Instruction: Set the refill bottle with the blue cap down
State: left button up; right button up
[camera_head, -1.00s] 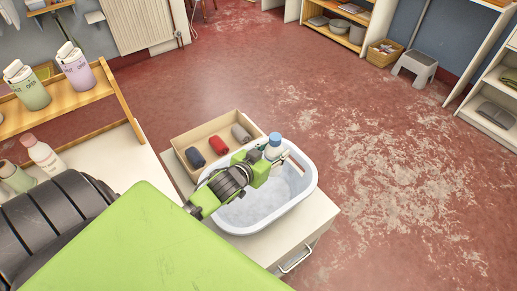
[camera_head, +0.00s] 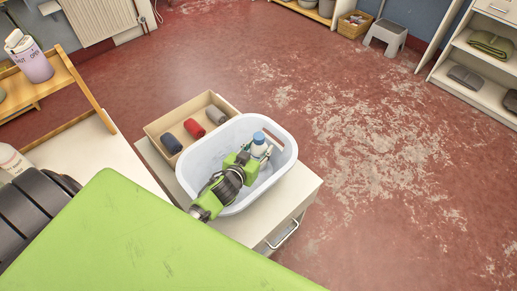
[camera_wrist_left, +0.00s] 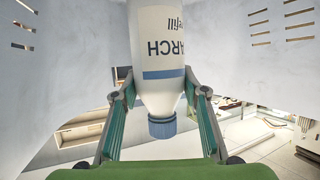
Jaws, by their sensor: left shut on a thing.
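The white refill bottle (camera_head: 260,150) with a blue cap (camera_head: 259,137) is held by my left gripper (camera_head: 250,158) inside the outline of the white tub (camera_head: 186,182). The cap is up in the head view, and the bottle looks roughly upright. In the left wrist view, the bottle (camera_wrist_left: 158,45) stands between both fingers of my left gripper (camera_wrist_left: 158,95), with its cap (camera_wrist_left: 162,127) toward the bottom of the picture. Pale slotted tub walls show on both sides there. I cannot tell whether the bottle's base touches the tub floor. My right gripper is out of view.
The tub stands on a white cabinet (camera_head: 308,186) beside a cardboard box (camera_head: 157,131) with several rolled cloths. A wooden rack (camera_head: 88,90) with a lilac bottle (camera_head: 34,64) is at left.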

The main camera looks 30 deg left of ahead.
pick_arm(q)
jog(key=shift+f, duration=0.2)
jog(key=o, duration=1.1)
jog(key=shift+r, duration=0.1)
jog(key=v, duration=0.7)
jog(key=shift+s+r, duration=0.1)
jog(key=shift+s, duration=0.15)
